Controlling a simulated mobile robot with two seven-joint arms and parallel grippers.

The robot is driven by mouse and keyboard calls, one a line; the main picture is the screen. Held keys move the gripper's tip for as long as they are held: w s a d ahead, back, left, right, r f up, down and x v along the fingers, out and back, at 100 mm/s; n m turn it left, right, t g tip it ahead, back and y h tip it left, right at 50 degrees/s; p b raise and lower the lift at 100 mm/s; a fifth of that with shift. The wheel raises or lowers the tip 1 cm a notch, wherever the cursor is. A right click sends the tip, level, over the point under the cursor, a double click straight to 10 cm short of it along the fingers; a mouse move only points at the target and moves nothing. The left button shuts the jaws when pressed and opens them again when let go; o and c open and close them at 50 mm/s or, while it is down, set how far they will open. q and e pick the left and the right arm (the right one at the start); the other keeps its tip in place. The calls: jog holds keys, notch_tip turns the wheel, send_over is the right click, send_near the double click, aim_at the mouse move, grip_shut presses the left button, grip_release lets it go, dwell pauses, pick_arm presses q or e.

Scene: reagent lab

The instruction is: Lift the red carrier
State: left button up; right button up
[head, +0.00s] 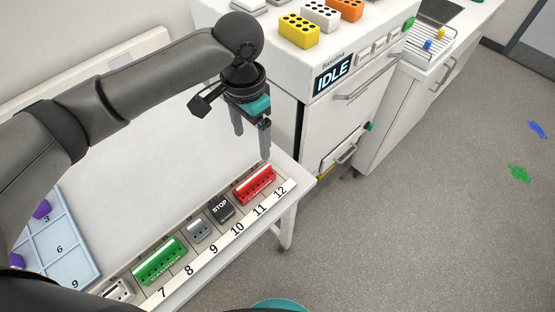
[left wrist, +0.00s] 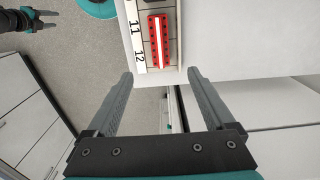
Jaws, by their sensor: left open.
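The red carrier (head: 254,185) lies in a slot of the rack strip along the front edge of the white table, by the labels 11 and 12. It also shows in the left wrist view (left wrist: 158,40), top centre, a red block with a white strip along it. My left gripper (head: 251,145) is open and empty, pointing down above and just behind the red carrier. In the left wrist view its two fingers (left wrist: 160,75) are spread, with the carrier beyond the fingertips and apart from them. My right gripper (left wrist: 22,20) shows small and dark at the top left of that view; its jaws are unclear.
A green carrier (head: 160,262), a grey block (head: 199,231) and a black STOP block (head: 221,209) sit along the same strip. A blue numbered tray (head: 62,240) is at left. A white machine reading IDLE (head: 333,75) stands close behind the table's right end.

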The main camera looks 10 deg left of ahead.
aim_at(253, 176)
pick_arm(q)
jog(key=f, duration=1)
jog(key=f+b, duration=0.1)
jog(key=f, duration=0.4)
jog(key=shift+s+a, duration=0.25)
jog(key=shift+s, duration=0.1)
jog(key=shift+c, duration=0.3)
grip_shut()
